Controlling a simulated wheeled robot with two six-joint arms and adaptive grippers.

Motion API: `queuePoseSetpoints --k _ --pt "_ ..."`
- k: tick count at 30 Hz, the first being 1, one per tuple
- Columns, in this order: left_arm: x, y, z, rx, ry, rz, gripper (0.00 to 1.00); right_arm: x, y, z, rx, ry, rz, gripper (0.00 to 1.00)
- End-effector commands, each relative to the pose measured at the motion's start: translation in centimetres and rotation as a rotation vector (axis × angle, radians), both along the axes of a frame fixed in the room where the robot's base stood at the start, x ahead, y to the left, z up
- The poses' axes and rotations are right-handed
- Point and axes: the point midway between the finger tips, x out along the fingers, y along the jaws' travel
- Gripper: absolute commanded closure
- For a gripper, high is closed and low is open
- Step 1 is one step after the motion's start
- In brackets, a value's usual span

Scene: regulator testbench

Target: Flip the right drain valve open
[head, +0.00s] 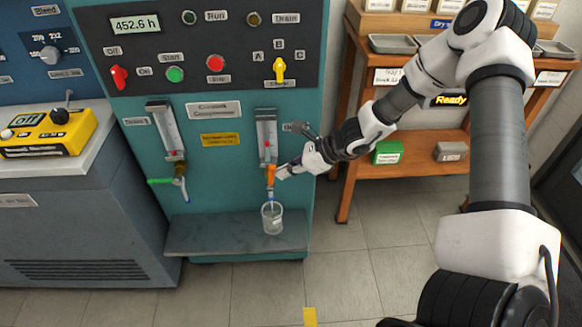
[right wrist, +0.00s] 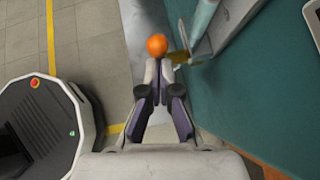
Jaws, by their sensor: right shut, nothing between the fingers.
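The right drain valve has an orange handle (head: 271,171) below the right gauge on the teal panel. In the head view the handle appears to point roughly downward, along the blue pipe. In the right wrist view its rounded orange end (right wrist: 156,45) sits just beyond my fingertips. My right gripper (head: 282,173) is shut and empty beside the handle, at its right. It also shows in the right wrist view (right wrist: 160,65). Whether it touches the handle I cannot tell. A clear beaker (head: 272,218) stands below the outlet. My left gripper is not in view.
The left drain valve has a green handle (head: 160,181) pointing left. A grey shelf (head: 205,235) juts out below both valves. A wooden rack (head: 345,170) with trays and boxes stands at the right. A yellow control box (head: 75,135) sits at the left. Floor in front is clear.

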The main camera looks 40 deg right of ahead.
Motion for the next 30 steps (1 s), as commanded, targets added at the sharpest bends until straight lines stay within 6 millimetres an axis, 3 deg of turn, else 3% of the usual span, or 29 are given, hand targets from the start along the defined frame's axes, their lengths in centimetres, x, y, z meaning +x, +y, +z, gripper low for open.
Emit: queuePoseSetpoints --k 9,30 --pt "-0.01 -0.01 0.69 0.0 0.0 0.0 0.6 0.46 0.73 0.52 -0.11 0.066 0.002 1.0" --pt "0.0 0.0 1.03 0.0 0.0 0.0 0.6 0.48 0.7 0.67 -0.126 0.077 0.002 1.0"
